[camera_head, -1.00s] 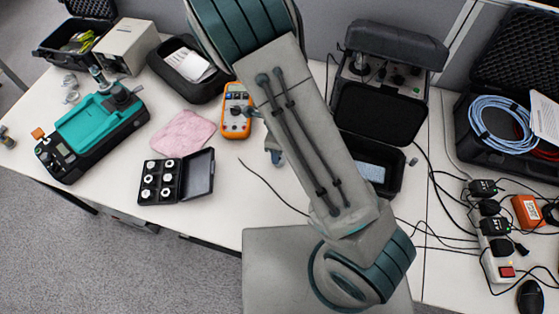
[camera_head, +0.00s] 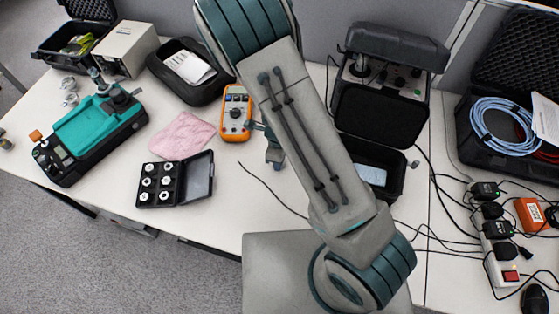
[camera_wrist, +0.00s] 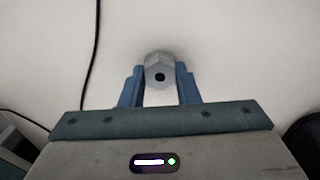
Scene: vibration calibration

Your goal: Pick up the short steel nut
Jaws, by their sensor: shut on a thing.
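A short steel nut (camera_wrist: 158,62), grey and six-sided with a dark round hole, is in the wrist view between the two blue fingers of my gripper (camera_wrist: 159,85). The fingers are shut on it. Pale table surface shows behind the nut; how high it is above the table is hard to tell. In the head view my gripper (camera_head: 274,150) is mostly hidden behind my arm, and the nut cannot be seen there.
A black open case (camera_head: 209,189) with several light nuts lies left of my arm. An orange multimeter (camera_head: 235,113) and pink cloth (camera_head: 183,136) are close by. A dark open case (camera_head: 377,120) is to the right. A black cable (camera_wrist: 91,55) runs on the table.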

